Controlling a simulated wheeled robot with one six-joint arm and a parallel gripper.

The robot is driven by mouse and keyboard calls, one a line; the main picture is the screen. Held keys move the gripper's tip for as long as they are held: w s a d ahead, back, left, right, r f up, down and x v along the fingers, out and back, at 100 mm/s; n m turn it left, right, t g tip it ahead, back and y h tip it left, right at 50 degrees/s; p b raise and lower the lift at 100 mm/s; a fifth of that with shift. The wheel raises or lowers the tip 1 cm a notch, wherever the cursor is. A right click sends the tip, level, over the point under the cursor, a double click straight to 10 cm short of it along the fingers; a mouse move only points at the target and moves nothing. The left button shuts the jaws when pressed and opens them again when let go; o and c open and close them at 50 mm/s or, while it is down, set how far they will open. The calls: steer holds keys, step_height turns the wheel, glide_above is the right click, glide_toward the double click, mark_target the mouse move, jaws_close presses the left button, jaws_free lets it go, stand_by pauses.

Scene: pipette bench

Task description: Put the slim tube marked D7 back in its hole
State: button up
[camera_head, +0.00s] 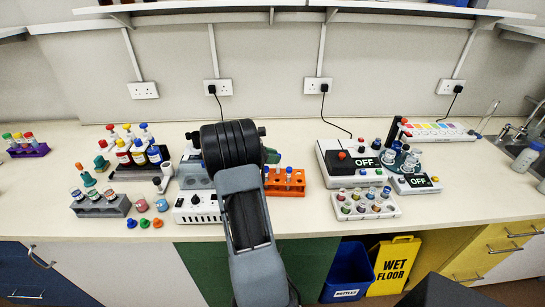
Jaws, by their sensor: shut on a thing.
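My arm reaches from the bottom centre over the bench, and its dark wrist end hides what lies behind it. My gripper is hidden behind the arm, so I cannot see its jaws or anything in them. An orange rack (284,192) stands just right of my arm, its left part covered. A slim blue-topped tube (289,174) stands upright in it, and another tube (266,173) shows at the arm's edge. Some dark round holes show in the rack's top. No D7 marking is readable, so I cannot tell which tube is D7.
Left of my arm are a white power-strip-like box (197,208), a grey rack (102,207), loose caps and several colour-topped bottles. Right are a grey device (341,161) marked OFF, a white vial rack (366,206) and a sink. Bare bench lies in front of the orange rack.

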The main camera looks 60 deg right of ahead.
steer(key=shift+f, duration=0.45)
steer(key=o, duration=0.8)
steer(key=shift+o, duration=0.2)
steer(key=s+a+r+b, duration=0.3)
steer(key=s+a+r, duration=0.5)
steer(key=a+r, duration=0.3)
steer(key=shift+s+r+b, duration=0.25)
steer(key=shift+r+b, duration=0.05)
steer(key=shift+r, duration=0.75)
